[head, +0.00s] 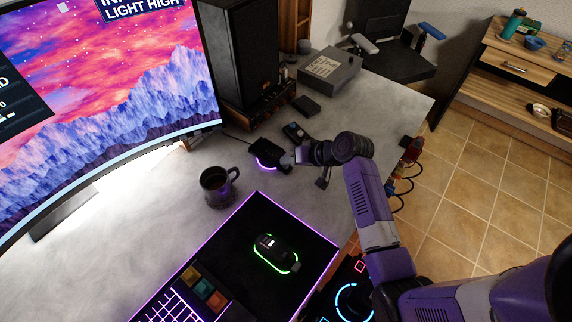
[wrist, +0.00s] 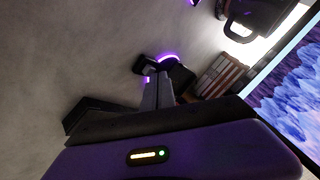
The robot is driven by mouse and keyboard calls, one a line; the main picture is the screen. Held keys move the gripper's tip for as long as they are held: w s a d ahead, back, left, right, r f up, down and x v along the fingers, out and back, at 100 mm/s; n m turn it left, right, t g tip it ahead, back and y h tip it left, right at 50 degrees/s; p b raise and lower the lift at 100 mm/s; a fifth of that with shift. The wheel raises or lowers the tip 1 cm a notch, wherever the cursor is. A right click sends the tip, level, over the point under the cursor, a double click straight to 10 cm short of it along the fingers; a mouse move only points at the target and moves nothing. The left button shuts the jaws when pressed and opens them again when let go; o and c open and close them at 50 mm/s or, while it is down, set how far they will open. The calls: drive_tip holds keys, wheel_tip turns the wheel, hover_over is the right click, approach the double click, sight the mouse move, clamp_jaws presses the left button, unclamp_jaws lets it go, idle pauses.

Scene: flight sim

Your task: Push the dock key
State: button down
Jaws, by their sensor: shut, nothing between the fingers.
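A small black dock (head: 266,153) with a purple glowing ring sits on the grey desk, in front of the speaker. It also shows in the wrist view (wrist: 174,72), just beyond my fingertips. I cannot make out a separate key on it. My gripper (head: 287,160) is shut and empty, close to the right side of the dock in the head view. In the wrist view my shut fingers (wrist: 158,80) point at the glowing edge and cover part of the dock. I cannot tell whether they touch it.
A dark mug (head: 216,186) stands left of the dock. A tall black speaker (head: 238,55) stands behind it. A small dark object (head: 295,132) lies just behind my gripper. A black mat (head: 300,235) with a mouse lies in front. A curved monitor (head: 120,80) fills the left.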

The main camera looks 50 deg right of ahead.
drive_tip(key=shift+f, duration=0.25)
drive_tip(key=shift+r, duration=0.1)
drive_tip(key=shift+r+p, duration=0.85)
drive_tip(key=shift+r, duration=0.05)
wheel_tip(320, 180, up, 6)
drive_tip(key=p, duration=0.5)
idle(0.5)
